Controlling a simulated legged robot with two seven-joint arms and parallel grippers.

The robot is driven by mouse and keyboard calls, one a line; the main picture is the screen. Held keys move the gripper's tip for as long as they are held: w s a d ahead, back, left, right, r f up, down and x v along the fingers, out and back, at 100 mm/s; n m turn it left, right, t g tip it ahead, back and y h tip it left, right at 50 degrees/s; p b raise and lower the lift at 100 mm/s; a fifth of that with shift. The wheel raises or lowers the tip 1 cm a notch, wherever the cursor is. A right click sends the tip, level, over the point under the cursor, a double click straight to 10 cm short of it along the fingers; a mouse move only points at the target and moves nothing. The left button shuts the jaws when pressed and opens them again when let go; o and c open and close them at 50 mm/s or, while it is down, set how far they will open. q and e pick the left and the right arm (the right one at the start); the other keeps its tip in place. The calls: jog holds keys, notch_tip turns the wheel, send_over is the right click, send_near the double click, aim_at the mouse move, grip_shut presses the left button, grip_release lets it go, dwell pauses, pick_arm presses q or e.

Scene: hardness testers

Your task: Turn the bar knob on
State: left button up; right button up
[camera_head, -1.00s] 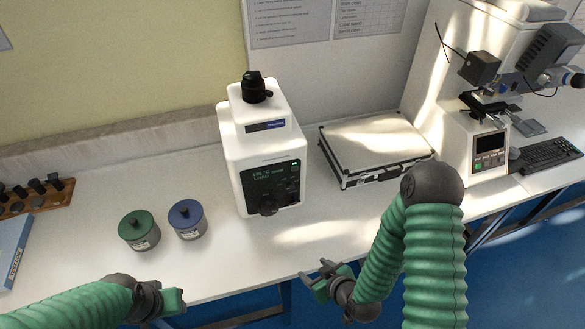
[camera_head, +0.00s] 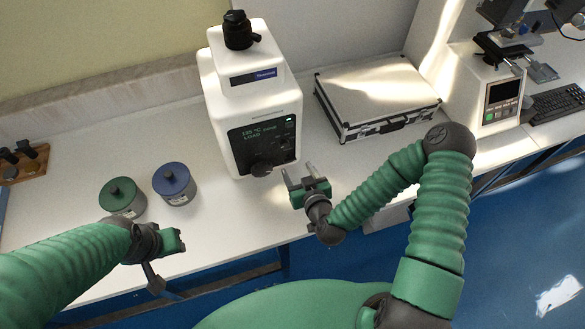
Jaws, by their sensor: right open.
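The bar knob (camera_head: 262,168) is a dark round knob low on the black front panel of a white tester (camera_head: 222,92). The panel has a lit display (camera_head: 264,132). My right gripper (camera_head: 298,172) is open and empty, its fingers pointing up toward the tester, just right of the knob and apart from it. The bar's exact angle is too small to tell. My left gripper (camera_head: 172,240) is at the lower left in front of the bench edge, away from the tester; its jaw opening is not clear.
A green-lidded jar (camera_head: 122,198) and a blue-lidded jar (camera_head: 174,184) stand left of the tester. A silver case (camera_head: 376,92) lies to its right. Another tester (camera_head: 484,92) and a keyboard (camera_head: 556,103) are at the far right. The bench (camera_head: 70,225) front is mostly clear.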

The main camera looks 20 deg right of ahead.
aim_at(291, 160)
jog(key=b+x, duration=0.1)
jog(key=x, duration=0.3)
jog(key=shift+w+a+f, duration=0.1)
jog(key=shift+w+a, duration=0.15)
jog(key=shift+w, duration=0.2)
jog(key=shift+d, duration=0.15)
jog(key=c, duration=0.7)
grip_shut()
